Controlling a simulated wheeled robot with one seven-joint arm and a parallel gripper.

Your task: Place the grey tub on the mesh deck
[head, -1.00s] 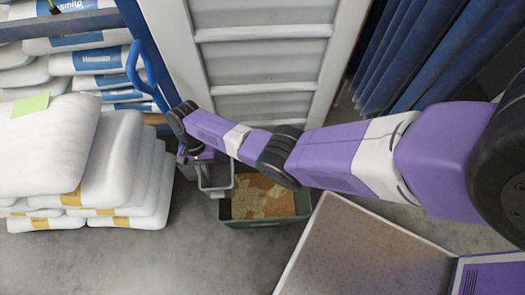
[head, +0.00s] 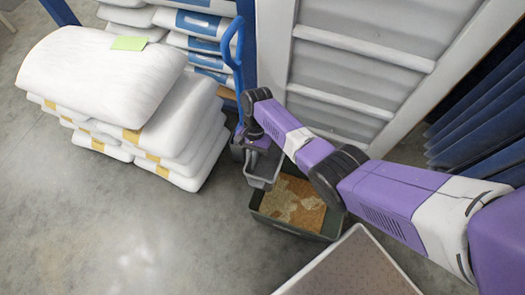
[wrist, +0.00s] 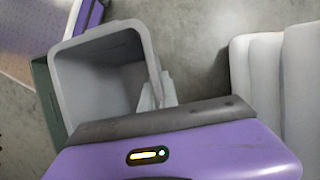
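The grey tub (head: 263,168) hangs from my gripper (head: 257,141), by the upper left edge of a dark green bin. In the wrist view the tub (wrist: 72,88) is open-topped, and the part of its inside that shows looks empty. The pale fingers of my gripper (wrist: 157,92) are closed on the tub's wall. The mesh deck (head: 350,272), a speckled panel with a pale rim, shows partly at the bottom of the head view. It also shows at the upper left of the wrist view (wrist: 32,35). The tub is apart from it.
The dark green bin (head: 283,226) on the floor holds tan and orange loose material. Stacked white sacks (head: 105,80) stand left. A blue handle (head: 238,50) rises behind the gripper. A slatted grey panel (head: 360,70) stands behind. Floor at lower left is clear.

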